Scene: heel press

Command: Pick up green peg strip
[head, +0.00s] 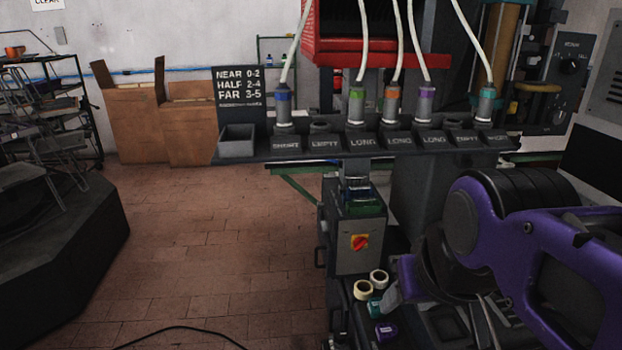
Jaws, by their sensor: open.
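A green strip (364,207), small and partly shaded, lies at the top of the grey switch box in the middle of the head view. Blue and dark pieces sit just behind it. Its pegs are too small to make out. My purple arm comes in from the right edge. My gripper (437,300) is at the lower right, below and to the right of the green strip and apart from it. It is open, its fingers partly hidden by my arm, and I see nothing held.
The grey switch box (359,247) has a red and yellow knob. Tape rolls (363,290) and teal and purple spools lie below it. A dark rack (390,143) with labelled slots and cabled plugs spans above.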

